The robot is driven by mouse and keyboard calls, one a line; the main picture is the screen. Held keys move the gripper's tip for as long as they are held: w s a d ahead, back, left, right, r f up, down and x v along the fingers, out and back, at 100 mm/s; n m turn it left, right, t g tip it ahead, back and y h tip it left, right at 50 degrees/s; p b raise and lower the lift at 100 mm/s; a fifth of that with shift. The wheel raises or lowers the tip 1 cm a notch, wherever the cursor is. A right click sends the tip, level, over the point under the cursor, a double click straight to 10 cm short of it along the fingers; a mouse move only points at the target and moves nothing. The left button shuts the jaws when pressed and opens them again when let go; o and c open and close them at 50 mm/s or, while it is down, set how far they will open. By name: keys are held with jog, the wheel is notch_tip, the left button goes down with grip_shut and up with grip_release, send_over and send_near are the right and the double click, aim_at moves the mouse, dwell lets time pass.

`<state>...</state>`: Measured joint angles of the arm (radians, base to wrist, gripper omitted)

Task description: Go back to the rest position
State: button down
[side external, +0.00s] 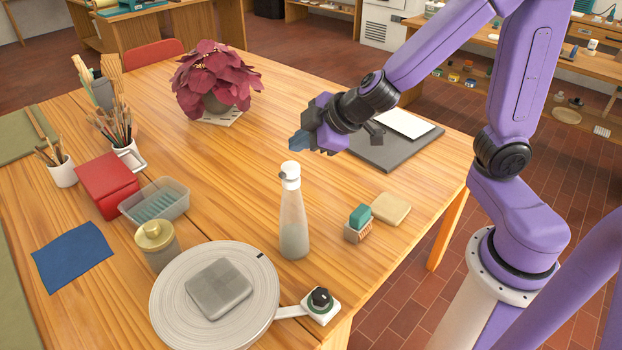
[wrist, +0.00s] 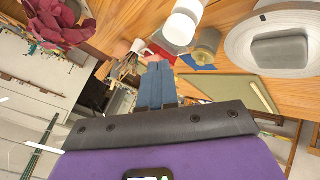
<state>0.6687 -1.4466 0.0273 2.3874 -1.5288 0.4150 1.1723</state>
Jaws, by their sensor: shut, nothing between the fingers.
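My gripper (side external: 300,142) is shut with nothing between its fingers. In the side external view it hangs in the air above the table (side external: 330,95), behind the spray bottle (side external: 294,222) and to the right of the red-leaved plant. In the wrist view the blue fingers (wrist: 157,68) are together at the centre. The bottle stands upright on the table, and its white top (wrist: 182,26) shows close beyond the fingertips in the wrist view.
A wheel (side external: 160,305) with a grey clay block (side external: 219,289) stands at the front. A potted plant (side external: 212,75), a red box (side external: 106,185), a clear tub (side external: 178,203), a lidded jar (side external: 157,247), a green-topped brush (side external: 359,222), a sponge (side external: 391,208) and a dark board (side external: 372,157) lie around.

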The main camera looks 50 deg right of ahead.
jog(key=s+d+f+g, duration=0.1)
jog(key=s+g, duration=0.3)
jog(key=s, duration=0.8)
jog(key=s+d+n+g+h, duration=0.1)
jog(key=s+d+g, duration=0.3)
jog(key=s, duration=0.8)
jog(key=shift+s+d+f+g, duration=0.15)
jog(key=shift+s+f+g, duration=0.2)
jog(key=shift+s+g, duration=0.05)
